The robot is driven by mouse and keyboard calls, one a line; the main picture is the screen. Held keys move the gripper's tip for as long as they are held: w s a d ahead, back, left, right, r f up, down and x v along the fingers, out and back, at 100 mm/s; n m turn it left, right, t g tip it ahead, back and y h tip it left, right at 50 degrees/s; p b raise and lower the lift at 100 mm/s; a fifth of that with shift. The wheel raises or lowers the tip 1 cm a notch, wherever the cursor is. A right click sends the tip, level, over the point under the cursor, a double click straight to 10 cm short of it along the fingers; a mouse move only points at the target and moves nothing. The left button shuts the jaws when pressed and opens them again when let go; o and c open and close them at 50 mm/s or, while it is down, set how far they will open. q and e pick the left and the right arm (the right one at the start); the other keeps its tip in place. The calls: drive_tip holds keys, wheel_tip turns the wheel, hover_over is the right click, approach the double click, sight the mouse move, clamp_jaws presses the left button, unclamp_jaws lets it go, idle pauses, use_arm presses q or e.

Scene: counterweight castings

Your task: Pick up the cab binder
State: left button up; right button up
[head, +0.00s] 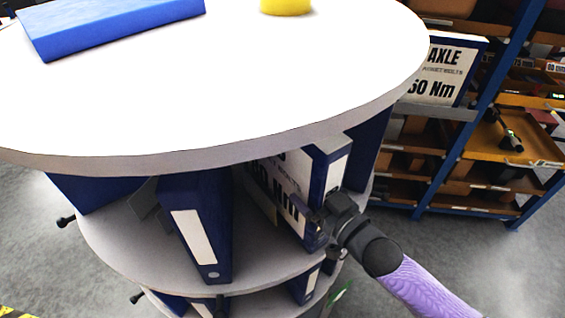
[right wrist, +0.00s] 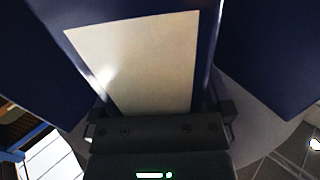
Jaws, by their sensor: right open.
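A blue binder (head: 331,167) with a white spine label stands on the middle shelf of the round carousel. Its printed side shows part of a text ending in "Nm". No name "cab" can be read on any binder. My right gripper (head: 318,214) is open at the lower part of this binder's spine. In the right wrist view the blue spine with its blank pale label (right wrist: 145,60) fills the middle, and the open right gripper (right wrist: 162,118) has one jaw on either side of it. Whether the jaws touch it I cannot tell. My left gripper is not in view.
The carousel's white round top (head: 230,90) overhangs the shelf. Another blue binder (head: 205,235) stands left on the same shelf. A blue binder (head: 110,22) and a yellow object (head: 286,5) are on top. A blue-framed rack (head: 470,130) stands behind at right.

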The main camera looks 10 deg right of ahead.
drive_tip(key=shift+s+d, duration=0.1)
drive_tip(key=shift+s, duration=0.05)
drive_tip(key=c, duration=0.3)
clamp_jaws()
drive_tip(key=shift+r, duration=0.1)
